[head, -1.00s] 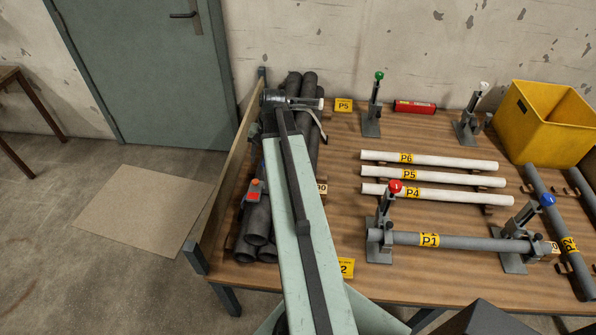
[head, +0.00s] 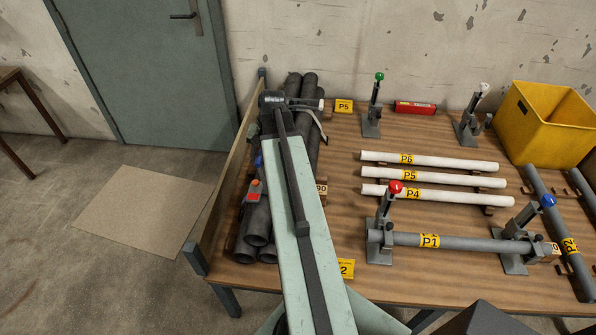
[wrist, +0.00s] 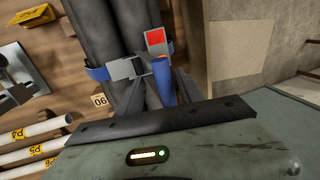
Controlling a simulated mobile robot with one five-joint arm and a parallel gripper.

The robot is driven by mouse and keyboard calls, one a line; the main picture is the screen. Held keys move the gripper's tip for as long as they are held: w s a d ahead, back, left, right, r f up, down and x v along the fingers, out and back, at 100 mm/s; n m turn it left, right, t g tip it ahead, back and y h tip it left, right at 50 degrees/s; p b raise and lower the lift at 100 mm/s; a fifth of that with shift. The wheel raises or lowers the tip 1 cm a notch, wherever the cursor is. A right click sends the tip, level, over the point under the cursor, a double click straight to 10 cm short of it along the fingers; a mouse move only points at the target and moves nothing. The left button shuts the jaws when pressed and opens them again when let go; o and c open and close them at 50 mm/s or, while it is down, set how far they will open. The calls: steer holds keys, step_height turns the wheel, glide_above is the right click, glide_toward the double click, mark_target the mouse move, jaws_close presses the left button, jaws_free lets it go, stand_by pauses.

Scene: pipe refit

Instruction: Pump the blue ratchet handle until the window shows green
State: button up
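The ratchet is strapped to a bundle of dark pipes (head: 257,222) at the table's left end. Its window (wrist: 155,38) shows red in the wrist view and also in the head view (head: 253,196). The blue handle (wrist: 163,85) points toward the wrist camera, with an orange part at its far end. My gripper (wrist: 160,88) has one dark finger on each side of the handle. The fingers look apart, and I cannot tell whether either touches it. In the head view my arm hides the fingers and most of the handle.
A wooden board (head: 222,185) edges the table on the left. White pipes (head: 430,160) and a clamped grey pipe P1 (head: 470,243) lie to the right.

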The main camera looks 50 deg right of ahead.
steer(key=shift+s+d+r, duration=0.1)
steer(key=shift+s+d, duration=0.2)
steer(key=shift+s, duration=0.25)
steer(key=s+d, duration=0.1)
steer(key=s, duration=0.1)
steer(key=shift+s+d, duration=0.3)
steer(key=shift+d, duration=0.05)
steer(key=s+d, duration=0.1)
steer(key=s, duration=0.1)
steer(key=shift+s+d+f+b, duration=0.35)
